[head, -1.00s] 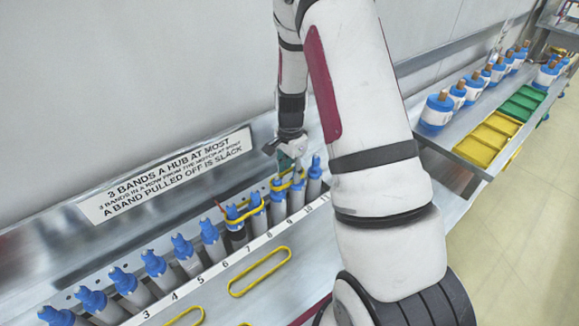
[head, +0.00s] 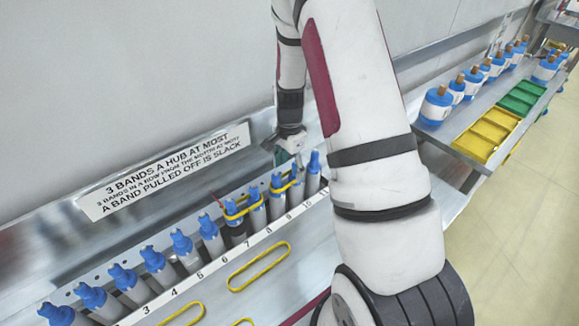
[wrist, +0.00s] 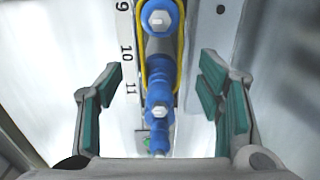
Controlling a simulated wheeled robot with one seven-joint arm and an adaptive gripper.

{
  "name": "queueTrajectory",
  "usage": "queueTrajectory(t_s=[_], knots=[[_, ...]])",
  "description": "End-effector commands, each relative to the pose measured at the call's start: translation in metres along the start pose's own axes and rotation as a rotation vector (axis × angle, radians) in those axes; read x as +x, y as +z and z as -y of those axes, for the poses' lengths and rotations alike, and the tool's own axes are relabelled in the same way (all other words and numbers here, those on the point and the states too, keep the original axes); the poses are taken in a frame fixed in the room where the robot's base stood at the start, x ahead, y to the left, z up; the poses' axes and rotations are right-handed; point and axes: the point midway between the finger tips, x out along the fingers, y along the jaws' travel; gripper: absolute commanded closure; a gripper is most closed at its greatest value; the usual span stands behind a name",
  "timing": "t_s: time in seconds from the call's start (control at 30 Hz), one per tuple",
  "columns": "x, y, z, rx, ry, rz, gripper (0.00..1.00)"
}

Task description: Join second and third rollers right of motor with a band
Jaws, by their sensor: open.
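The motor roller (head: 235,232) is the dark one with a red wire at its top, in a row of grey rollers with blue hubs. Right of it stand the first roller (head: 254,198), the second roller (head: 276,184) and the third roller (head: 296,172). A yellow band (head: 287,186) lies around the second and third hubs; it also shows in the wrist view (wrist: 180,55), its far end partly hidden. My gripper (head: 290,155) is above the row's right end. In the wrist view its green-padded fingers (wrist: 160,88) are spread on either side of the hubs, apart from the band.
Another yellow band (head: 243,210) joins the motor and first roller. Loose yellow bands (head: 259,267) lie on the bench in front. A lettered sign (head: 163,172) stands behind the row. A side shelf holds blue-and-white pots (head: 437,105) and yellow trays (head: 484,134).

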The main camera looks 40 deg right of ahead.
Motion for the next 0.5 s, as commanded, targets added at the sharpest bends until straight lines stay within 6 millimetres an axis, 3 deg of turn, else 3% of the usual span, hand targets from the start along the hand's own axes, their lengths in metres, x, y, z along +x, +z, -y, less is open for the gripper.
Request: queueTrajectory(t_s=[0.17, 0.5], knots=[[-0.024, 0.0, 0.001, -0.001, -0.004, -0.002, 0.39], [-0.091, 0.0, 0.001, -0.002, -0.004, -0.002, 0.39]])
